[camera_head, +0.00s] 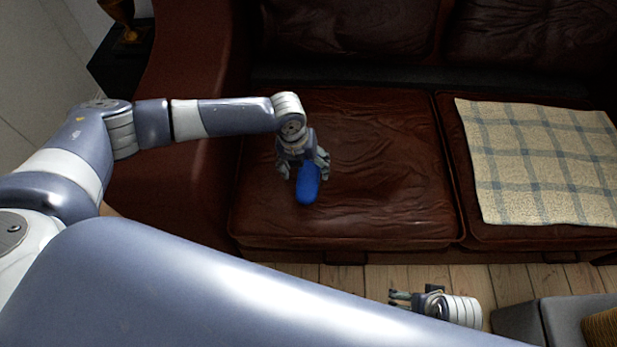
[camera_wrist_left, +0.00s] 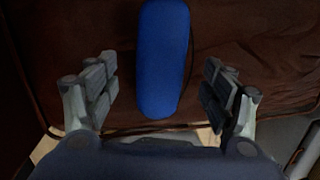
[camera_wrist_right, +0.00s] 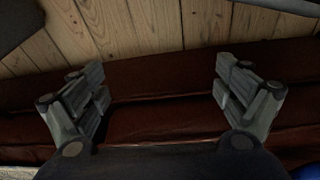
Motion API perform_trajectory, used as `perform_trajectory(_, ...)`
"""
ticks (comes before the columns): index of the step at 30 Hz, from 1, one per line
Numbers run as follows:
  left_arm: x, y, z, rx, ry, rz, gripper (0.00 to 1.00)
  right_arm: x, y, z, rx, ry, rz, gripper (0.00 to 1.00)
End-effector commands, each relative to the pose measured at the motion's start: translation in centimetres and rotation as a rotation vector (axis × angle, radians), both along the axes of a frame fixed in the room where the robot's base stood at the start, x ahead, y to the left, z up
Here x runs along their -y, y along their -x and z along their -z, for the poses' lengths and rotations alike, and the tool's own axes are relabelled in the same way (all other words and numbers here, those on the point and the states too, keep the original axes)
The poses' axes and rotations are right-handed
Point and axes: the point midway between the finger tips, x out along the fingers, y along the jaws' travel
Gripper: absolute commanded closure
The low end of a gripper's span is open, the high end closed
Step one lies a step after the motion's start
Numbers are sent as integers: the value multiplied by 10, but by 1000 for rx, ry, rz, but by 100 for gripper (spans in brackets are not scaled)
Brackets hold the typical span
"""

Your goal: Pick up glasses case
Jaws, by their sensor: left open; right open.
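The blue glasses case (camera_head: 308,184) lies on the left seat cushion of the brown leather sofa. My left gripper (camera_head: 305,170) is open just above it, with a finger on either side of the case in the head view. In the left wrist view the case (camera_wrist_left: 164,60) shows between the open fingers (camera_wrist_left: 160,85), apart from both. Part of the case is hidden by the gripper in the head view. My right gripper (camera_head: 398,298) is open and empty, low in front of the sofa; its open fingers also show in the right wrist view (camera_wrist_right: 165,85).
A checked blanket (camera_head: 540,160) covers the right seat cushion (camera_head: 470,233). The sofa arm (camera_head: 180,130) rises at the left, with a dark side table (camera_head: 120,70) beyond it. Grey furniture (camera_head: 560,318) stands at the lower right. Bare cushion lies around the case.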

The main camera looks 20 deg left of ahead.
Motion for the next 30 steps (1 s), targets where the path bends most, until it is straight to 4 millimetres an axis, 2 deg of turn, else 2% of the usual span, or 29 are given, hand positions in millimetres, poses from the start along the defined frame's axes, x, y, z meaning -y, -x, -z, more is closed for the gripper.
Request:
perform_trajectory(1,1,0,10,-1,-1,0,25,0,-1,-6,8,-1,1,7)
perform_trajectory(7,4,-2,31,-1,0,0,25,1,-1,-30,18,-1,3,7)
perform_trajectory(17,5,-3,35,-1,0,0,25,1,-1,-37,19,0,3,7)
perform_trajectory(20,5,-3,35,-1,0,0,43,1,-1,-37,19,0,3,7)
perform_trajectory(24,5,-3,35,-1,0,-1,74,1,-1,-37,19,0,3,7)
perform_trajectory(30,5,-3,35,-1,0,-1,74,1,-1,-37,19,-1,4,7)
